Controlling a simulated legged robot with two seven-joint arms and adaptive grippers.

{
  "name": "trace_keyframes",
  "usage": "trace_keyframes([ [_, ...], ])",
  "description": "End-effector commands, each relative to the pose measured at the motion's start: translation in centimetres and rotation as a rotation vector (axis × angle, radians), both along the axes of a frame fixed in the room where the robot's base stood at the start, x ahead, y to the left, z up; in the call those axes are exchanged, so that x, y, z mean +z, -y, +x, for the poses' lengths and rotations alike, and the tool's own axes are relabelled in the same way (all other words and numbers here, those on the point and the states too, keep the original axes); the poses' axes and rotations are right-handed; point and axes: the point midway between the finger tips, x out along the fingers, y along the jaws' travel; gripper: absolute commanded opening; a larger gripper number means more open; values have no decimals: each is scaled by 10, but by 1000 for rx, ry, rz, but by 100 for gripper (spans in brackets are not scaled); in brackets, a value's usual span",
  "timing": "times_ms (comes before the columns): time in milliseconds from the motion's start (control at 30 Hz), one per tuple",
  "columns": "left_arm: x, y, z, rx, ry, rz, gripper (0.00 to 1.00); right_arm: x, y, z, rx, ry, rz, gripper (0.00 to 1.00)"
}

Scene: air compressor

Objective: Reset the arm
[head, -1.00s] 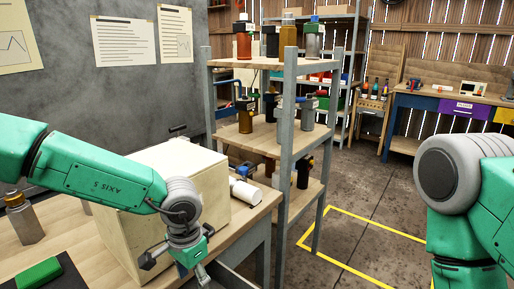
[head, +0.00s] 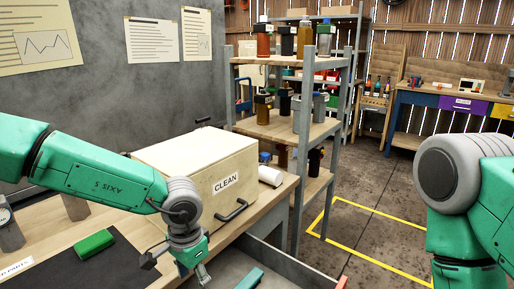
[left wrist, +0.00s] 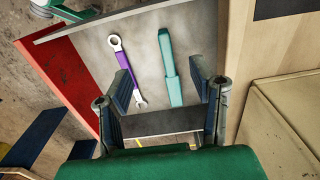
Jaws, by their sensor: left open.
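My left arm comes in from the left, bent down at its grey wrist. My left gripper (head: 196,270) hangs in front of the workbench, beside the wooden box marked CLEAN (head: 205,165). The left wrist view shows the gripper (left wrist: 166,92) open and empty, above a tray (left wrist: 195,35) holding a purple-handled wrench (left wrist: 124,62) and a teal tool (left wrist: 168,62). The fingers are apart from both tools, as far as I can tell. My right arm (head: 470,190) shows at the right edge, but its gripper is out of frame.
A green block (head: 94,243) lies on a black mat (head: 110,270) on the workbench. A shelf rack (head: 290,130) with several bottles stands behind the box. Yellow floor lines (head: 375,262) mark open floor to the right. A blue-and-purple bench (head: 455,105) stands at the back.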

Motion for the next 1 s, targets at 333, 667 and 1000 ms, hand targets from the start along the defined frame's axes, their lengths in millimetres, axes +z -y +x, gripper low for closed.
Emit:
trace_keyframes([
  [333, -42, -27, -15, 93, 73, 118, 50, 0, 0, 0, 0, 1, 0, 78],
  [667, -96, -66, -46, 207, 207, 212, 50, 0, 0, 0, 0, 0, 0, 78],
  [1000, -162, -114, -142, 380, 307, 126, 50, 0, 0, 0, 0, 0, 0, 78],
])
